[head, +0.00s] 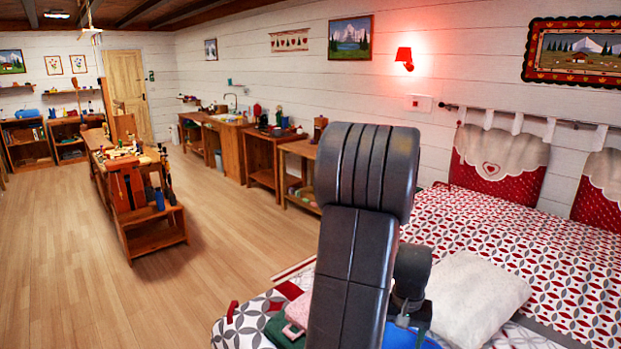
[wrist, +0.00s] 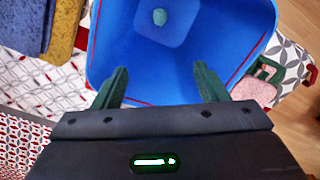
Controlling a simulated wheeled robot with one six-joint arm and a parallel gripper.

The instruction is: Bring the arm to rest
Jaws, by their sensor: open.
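My arm rises in the middle of the head view, in front of the bed. In the wrist view my gripper (wrist: 160,88) is open, its two green fingers apart with nothing between them. It is over a blue bin (wrist: 120,55), whose inside faces the camera. A small teal object (wrist: 160,17) lies on the bin's floor. In the head view my arm hides the gripper and most of the bin; a bit of blue (head: 405,335) shows at the bottom.
The bed (head: 520,235) with red and white patterned cover fills the right, with a pale pillow (head: 475,300) beside my arm. Blue (wrist: 22,22) and yellow (wrist: 65,25) cloths lie left of the bin. A pink item (wrist: 253,92) lies right of it. Open wooden floor (head: 90,290) is at left.

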